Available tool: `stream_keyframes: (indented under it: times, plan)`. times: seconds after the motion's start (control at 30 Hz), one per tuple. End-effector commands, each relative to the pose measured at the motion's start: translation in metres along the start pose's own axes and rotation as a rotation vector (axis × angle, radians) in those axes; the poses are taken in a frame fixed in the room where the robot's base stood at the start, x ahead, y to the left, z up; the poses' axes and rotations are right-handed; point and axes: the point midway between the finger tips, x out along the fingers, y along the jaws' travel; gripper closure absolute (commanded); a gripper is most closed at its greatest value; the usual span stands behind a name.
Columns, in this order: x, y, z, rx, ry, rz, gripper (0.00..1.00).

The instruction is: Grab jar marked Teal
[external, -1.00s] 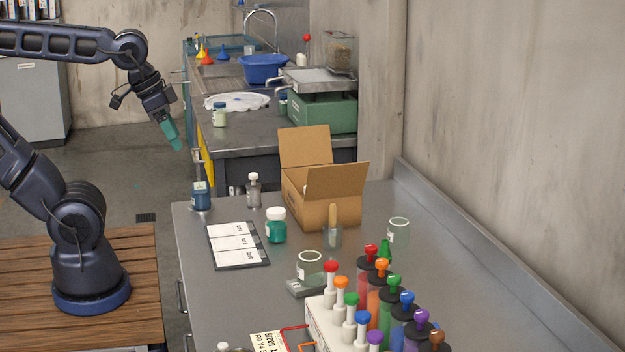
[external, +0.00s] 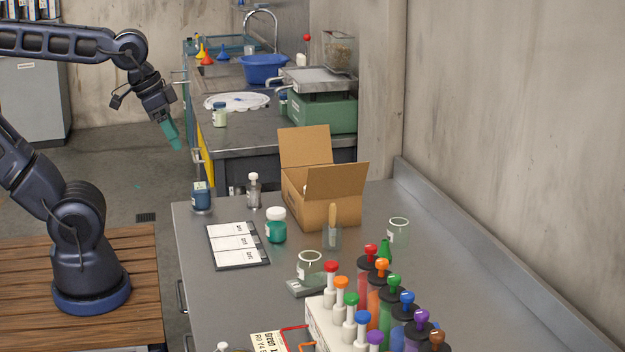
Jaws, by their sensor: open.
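A jar of teal paint with a white lid (external: 276,226) stands upright on the grey bench, just right of a board with white label cards. Its label is too small to read. A dark blue jar (external: 201,196) stands at the bench's far left corner. A pale green jar (external: 219,115) with a dark lid stands on the counter behind. My gripper (external: 174,143) has green fingers, points down and hangs empty in the air left of the counter, well apart from every jar. The gap between its fingers is hard to see at this size.
An open cardboard box (external: 325,197) stands behind and right of the teal jar. A clear bottle (external: 253,190), glass jars and a rack with colourful-topped tubes (external: 340,325) share the bench (external: 440,260). The label board (external: 238,245) lies left of the jar.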

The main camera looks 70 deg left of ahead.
Motion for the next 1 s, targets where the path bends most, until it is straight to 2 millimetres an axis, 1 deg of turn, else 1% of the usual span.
stream_keyframes:
  times: [0.3,0.47,0.77,1.0]
  plan:
    - [0.000,0.000,0.000,-0.003,-0.002,0.001,0.29]
    - [0.009,-0.001,-0.005,-0.061,-0.045,0.021,0.29]
    - [0.046,-0.008,-0.025,-0.338,-0.231,0.122,0.29]
    - [0.079,-0.019,-0.044,-0.587,-0.370,0.211,0.29]
